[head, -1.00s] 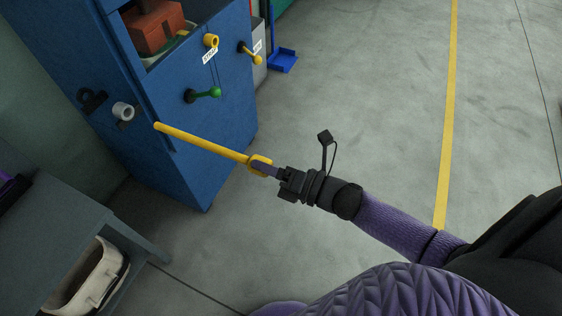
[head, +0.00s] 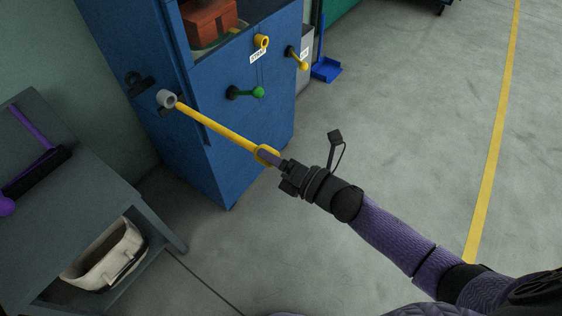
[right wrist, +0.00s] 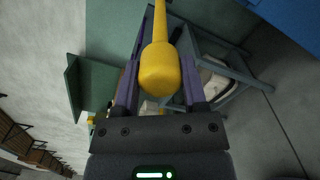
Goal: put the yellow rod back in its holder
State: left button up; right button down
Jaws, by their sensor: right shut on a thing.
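The yellow rod (head: 218,128) is in my right gripper (head: 270,158), which is shut on its thick collared near end. The rod points up and left in the head view, its far tip at the mouth of a pale grey tube-shaped holder (head: 166,98) on the side of the blue cabinet. I cannot tell whether the tip is inside the tube or only in front of it. In the right wrist view the rod's yellow knob (right wrist: 160,72) sits between the two purple fingers; the holder does not show there. My left gripper is not in view.
The blue cabinet (head: 215,165) carries a green-knobbed lever (head: 258,92), a yellow ring (head: 261,42) and a yellow-tipped lever (head: 303,64). A grey shelf unit (head: 95,200) with a pale bin (head: 103,255) stands at left. Floor at right is clear.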

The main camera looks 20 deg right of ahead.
aim_at(243, 142)
jog(key=shift+w+a, duration=0.5)
jog(key=shift+w, duration=0.05)
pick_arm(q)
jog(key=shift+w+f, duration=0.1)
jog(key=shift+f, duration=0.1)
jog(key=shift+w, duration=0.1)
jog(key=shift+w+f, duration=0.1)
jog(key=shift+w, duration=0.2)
pick_arm(e)
jog(key=shift+w+a, duration=0.15)
jog(key=shift+w, duration=0.05)
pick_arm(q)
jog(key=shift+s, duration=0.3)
pick_arm(e)
jog(key=shift+w+a+b, duration=0.15)
jog(key=shift+w+b, duration=0.05)
jog(key=shift+b, duration=0.1)
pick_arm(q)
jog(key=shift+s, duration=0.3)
